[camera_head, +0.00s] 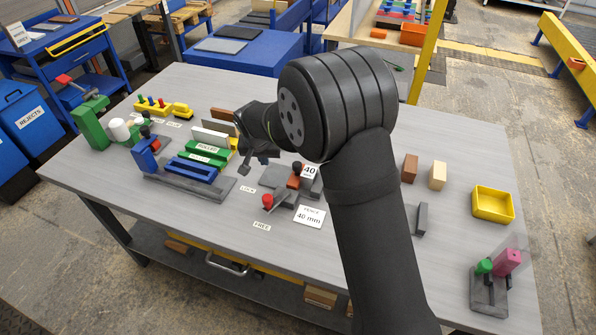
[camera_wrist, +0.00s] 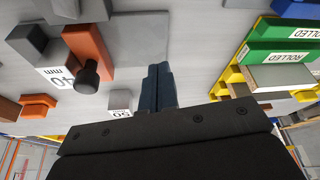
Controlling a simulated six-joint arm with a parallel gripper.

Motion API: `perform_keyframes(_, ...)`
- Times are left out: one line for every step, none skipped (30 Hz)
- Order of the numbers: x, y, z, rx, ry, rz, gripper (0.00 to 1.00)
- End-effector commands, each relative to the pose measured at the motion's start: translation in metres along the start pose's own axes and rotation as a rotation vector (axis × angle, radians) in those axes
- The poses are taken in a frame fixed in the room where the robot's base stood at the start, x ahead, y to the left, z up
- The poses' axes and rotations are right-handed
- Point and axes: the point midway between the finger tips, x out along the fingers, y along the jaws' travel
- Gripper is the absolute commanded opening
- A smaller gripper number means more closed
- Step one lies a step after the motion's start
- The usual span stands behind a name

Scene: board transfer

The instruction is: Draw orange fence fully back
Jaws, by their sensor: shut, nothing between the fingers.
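The orange fence (camera_head: 293,181) stands on a grey fixture near the table's middle, beside a "40" label. In the wrist view it is an orange bar (camera_wrist: 90,50) with a black knob (camera_wrist: 87,72) at its near end. My gripper (camera_head: 262,160) is shut and empty, above the table to the left of the fence in the head view. In the wrist view its dark fingers (camera_wrist: 157,85) are together, right of the fence and apart from it. A red knob (camera_head: 267,200) sits at the fixture's front, between "LOCK" and "FREE" labels. My arm covers the table right of the fence.
A "FENCE 40 mm" card (camera_head: 310,215) lies in front of the fixture. Green "ROLLED" blocks (camera_head: 208,150) and a blue fixture (camera_head: 190,170) stand to the left. A small "50" block (camera_wrist: 120,102) is near the fingers. The front table strip is mostly clear.

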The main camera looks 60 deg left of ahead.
Motion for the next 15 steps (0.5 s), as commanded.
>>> perform_keyframes(0.0, 0.0, 0.0, 0.0, 0.0, 0.0, 0.0)
perform_keyframes(0.0, 0.0, 0.0, 0.0, 0.0, 0.0, 0.0)
perform_keyframes(0.0, 0.0, 0.0, 0.0, 0.0, 0.0, 0.0)
perform_keyframes(0.0, 0.0, 0.0, 0.0, 0.0, 0.0, 0.0)
perform_keyframes(0.0, 0.0, 0.0, 0.0, 0.0, 0.0, 0.0)
perform_keyframes(0.0, 0.0, 0.0, 0.0, 0.0, 0.0, 0.02)
perform_keyframes(0.0, 0.0, 0.0, 0.001, 0.0, 0.0, 0.08)
perform_keyframes(-0.001, 0.001, -0.001, 0.004, -0.001, 0.001, 0.14)
perform_keyframes(-0.004, 0.003, -0.003, 0.015, -0.005, 0.003, 0.22)
perform_keyframes(-0.007, 0.005, -0.006, 0.028, -0.01, 0.007, 0.28)
perform_keyframes(-0.011, 0.009, -0.009, 0.048, -0.018, 0.011, 0.33)
perform_keyframes(-0.02, 0.015, -0.015, 0.084, -0.032, 0.019, 0.41)
perform_keyframes(-0.027, 0.021, -0.02, 0.114, -0.047, 0.027, 0.47)
perform_keyframes(-0.036, 0.027, -0.025, 0.148, -0.065, 0.033, 0.48)
perform_keyframes(-0.049, 0.036, -0.032, 0.198, -0.091, 0.044, 0.48)
